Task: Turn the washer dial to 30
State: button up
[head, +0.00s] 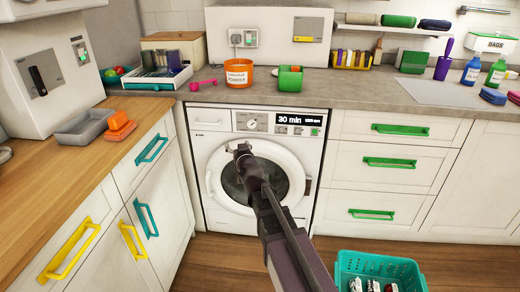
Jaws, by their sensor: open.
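The white washer (217,145) stands under the counter at the back middle, with its round door shut. Its dial (251,122) is a round knob on the upper panel, left of a black display (297,120) that reads "30 min". The dial's exact pointer setting is too small to read. My gripper (239,147) is in front of the washer, just below the dial, and looks apart from it. It is open, and I see nothing held in it. My arm hides part of the washer door (292,182).
An orange tub (238,77) and a green box (290,79) stand on the counter (340,93) above the washer. A teal basket (345,262) stands on the floor at the lower right. Cabinets with yellow, teal and green handles flank the washer.

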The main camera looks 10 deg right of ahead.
jog(key=s+d+r+g+p, duration=0.3)
jog(key=s+g+p, duration=0.3)
jog(key=s+p, duration=0.2)
jog(key=s+d+r+n+g+p, duration=0.1)
jog(key=s+g+p, duration=0.4)
jog(key=p, duration=0.8)
jog(key=shift+s+d+r+g+h, duration=0.35)
jog(key=shift+s+d+r, duration=0.65)
jog(key=shift+s, duration=0.65)
jog(key=shift+a, duration=0.1)
jog(key=s+d+r+m+g+h+p, duration=0.1)
jog(key=s+d+r+g+p, duration=0.2)
jog(key=s+r+p, duration=0.1)
jog(key=s+d+r+m+g+h+p, duration=0.1)
jog(key=s+d+r+g+p, duration=0.2)
jog(key=s+p, duration=0.3)
jog(key=shift+s+d+r, duration=0.15)
jog(key=shift+s+r, duration=0.3)
jog(key=shift+s, duration=0.75)
